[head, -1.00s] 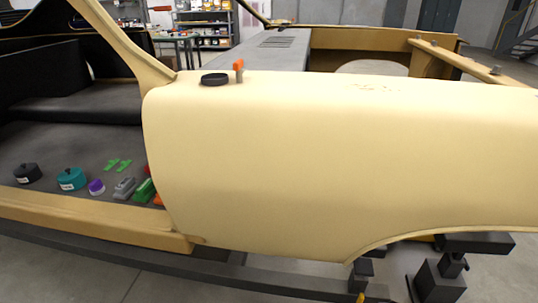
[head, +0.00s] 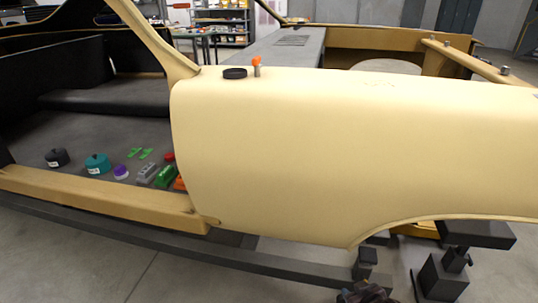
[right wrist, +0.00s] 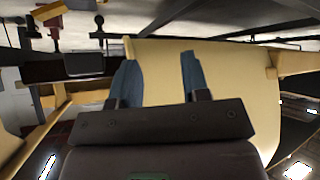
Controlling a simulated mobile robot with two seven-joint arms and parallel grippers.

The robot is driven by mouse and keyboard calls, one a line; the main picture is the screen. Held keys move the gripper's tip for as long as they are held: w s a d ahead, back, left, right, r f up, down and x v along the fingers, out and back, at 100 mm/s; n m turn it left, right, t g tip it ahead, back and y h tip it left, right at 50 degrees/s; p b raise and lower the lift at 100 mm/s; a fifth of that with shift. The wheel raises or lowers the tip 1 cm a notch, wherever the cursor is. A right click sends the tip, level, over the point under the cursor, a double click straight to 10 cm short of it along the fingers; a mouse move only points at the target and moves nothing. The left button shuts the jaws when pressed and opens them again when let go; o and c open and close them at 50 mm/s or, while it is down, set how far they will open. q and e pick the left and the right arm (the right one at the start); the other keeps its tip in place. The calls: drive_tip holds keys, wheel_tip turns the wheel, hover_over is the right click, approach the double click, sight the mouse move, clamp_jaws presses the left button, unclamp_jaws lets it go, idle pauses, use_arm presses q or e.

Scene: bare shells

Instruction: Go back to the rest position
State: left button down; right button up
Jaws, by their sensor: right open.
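My right gripper (right wrist: 158,60) shows in the right wrist view with two blue fingers spread apart and nothing between them. The cream shell panel lies beyond the fingers in that view. In the head view a dark part of my right gripper or wrist (head: 366,293) shows at the bottom edge, below the panel; its fingers are not clear there. My left gripper is in neither view.
The cream car shell (head: 340,150) fills the middle. A black disc (head: 235,73) and an orange-topped peg (head: 257,66) stand on it. Several small coloured items lie on the car floor (head: 80,135). Dark supports (head: 440,278) stand at lower right.

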drive_tip(key=s+r+m+t+h+p, duration=0.1)
drive_tip(key=s+r+p, duration=0.1)
drive_tip(key=s+r, duration=0.65)
drive_tip(key=s+r+t+p, duration=0.25)
drive_tip(key=s+r, duration=0.35)
drive_tip(key=s, duration=0.6)
use_arm(q)
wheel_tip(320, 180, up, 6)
drive_tip(key=p, duration=0.1)
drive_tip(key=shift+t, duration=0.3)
use_arm(e)
drive_tip(key=s+d+f+m+g, duration=0.1)
drive_tip(key=s+d+f+g, duration=0.1)
drive_tip(key=s, duration=0.6)
drive_tip(key=shift+s+d+m+h, duration=0.25)
drive_tip(key=shift+s+m+h, duration=0.15)
